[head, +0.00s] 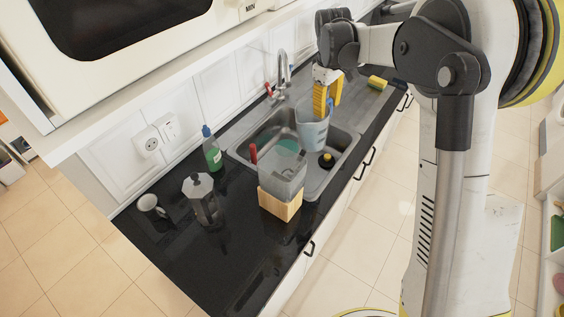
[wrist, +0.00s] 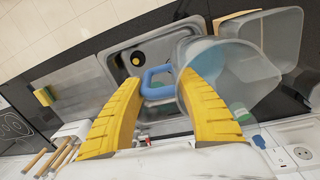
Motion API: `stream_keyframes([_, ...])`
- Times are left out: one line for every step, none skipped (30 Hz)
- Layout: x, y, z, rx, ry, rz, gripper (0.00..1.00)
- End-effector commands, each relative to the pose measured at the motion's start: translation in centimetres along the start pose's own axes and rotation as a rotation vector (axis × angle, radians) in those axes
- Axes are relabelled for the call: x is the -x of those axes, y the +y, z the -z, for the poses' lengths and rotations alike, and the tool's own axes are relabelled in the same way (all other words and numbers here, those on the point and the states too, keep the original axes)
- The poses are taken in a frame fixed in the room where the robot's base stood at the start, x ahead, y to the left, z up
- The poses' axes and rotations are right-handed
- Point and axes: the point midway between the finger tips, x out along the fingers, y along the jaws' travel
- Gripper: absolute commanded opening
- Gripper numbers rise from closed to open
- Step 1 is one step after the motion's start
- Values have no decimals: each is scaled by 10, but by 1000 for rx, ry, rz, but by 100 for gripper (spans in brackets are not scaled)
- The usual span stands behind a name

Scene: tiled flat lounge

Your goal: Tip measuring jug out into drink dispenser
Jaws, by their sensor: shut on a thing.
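My gripper (head: 325,98) has yellow fingers and is shut on the blue handle of the clear measuring jug (head: 312,133). The wrist view shows the fingers (wrist: 160,84) around that handle, with the jug (wrist: 232,72) to their right. In the head view the jug looks near upright, above the sink; what it holds is unclear. The drink dispenser (head: 283,176) is a clear, open-topped container on a wooden base (head: 280,206), on the counter before the sink. In the wrist view the dispenser (wrist: 282,32) lies beyond the jug, partly hidden by it.
A moka pot (head: 203,200), a mug (head: 150,204) and a green soap bottle (head: 212,152) stand left of the dispenser. The tap (head: 283,68) rises behind the sink (head: 340,142). A sponge (head: 377,83) lies beyond it. The near counter end is clear.

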Motion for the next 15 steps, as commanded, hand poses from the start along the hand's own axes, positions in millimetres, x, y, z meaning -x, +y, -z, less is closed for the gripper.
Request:
stream_keyframes([2,-4,0,2,-1,-23,2])
stream_keyframes([3,-5,0,2,0,-38,2])
stream_keyframes([4,-6,0,3,1,-59,2])
stream_keyframes([5,-7,0,2,1,-73,2])
stream_keyframes([5,-9,0,2,0,-87,2])
stream_keyframes([6,-11,0,4,0,-108,2])
stream_keyframes([7,-12,0,3,0,-122,2])
stream_keyframes([8,-14,0,2,0,-138,2])
stream_keyframes([9,-16,0,4,1,-157,2])
stream_keyframes([9,-17,0,4,1,-173,2])
stream_keyframes([10,-19,0,3,0,-187,2])
stream_keyframes([11,-20,0,3,-1,-207,2])
stream_keyframes([12,-22,0,4,1,-221,2])
stream_keyframes([13,-24,0,4,1,-237,2])
stream_keyframes([13,-26,0,4,1,-256,2])
